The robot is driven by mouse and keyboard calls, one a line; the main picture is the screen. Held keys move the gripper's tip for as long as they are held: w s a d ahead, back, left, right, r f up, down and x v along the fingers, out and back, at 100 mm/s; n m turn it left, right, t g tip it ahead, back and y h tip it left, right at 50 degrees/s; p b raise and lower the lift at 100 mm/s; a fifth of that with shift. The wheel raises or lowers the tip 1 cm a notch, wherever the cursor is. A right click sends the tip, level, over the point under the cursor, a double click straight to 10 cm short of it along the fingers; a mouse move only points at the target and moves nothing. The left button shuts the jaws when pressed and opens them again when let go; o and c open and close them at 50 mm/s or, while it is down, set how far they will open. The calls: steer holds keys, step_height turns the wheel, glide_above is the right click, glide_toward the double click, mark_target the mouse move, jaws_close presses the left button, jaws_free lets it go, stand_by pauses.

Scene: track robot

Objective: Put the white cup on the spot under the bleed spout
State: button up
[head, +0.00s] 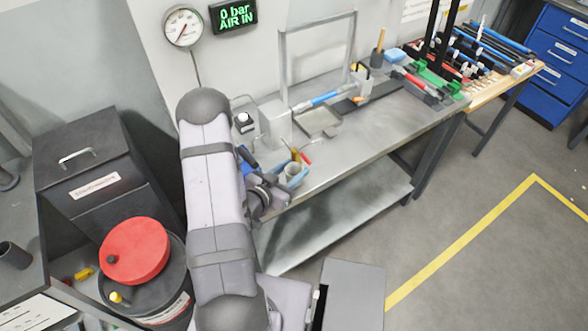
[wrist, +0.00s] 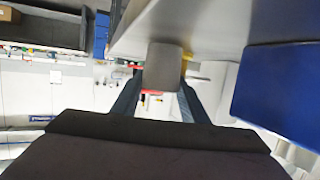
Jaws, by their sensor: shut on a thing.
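A small fitting with a red handle (head: 305,158) and yellow part is just behind the cup. I cannot make out the bleed spout or the spot under it. Whether the cup touches the bench is unclear.
A grey box (head: 275,122) stands behind my gripper. A red-lidded drum (head: 135,250) is at left. Bare bench top lies to the right.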

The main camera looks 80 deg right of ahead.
steer(key=shift+s+d, duration=0.15)
steer(key=shift+d, duration=0.1)
steer(key=shift+a+f, duration=0.1)
steer(key=shift+f, duration=0.1)
steer(key=shift+f, duration=0.15)
steer(key=o, duration=1)
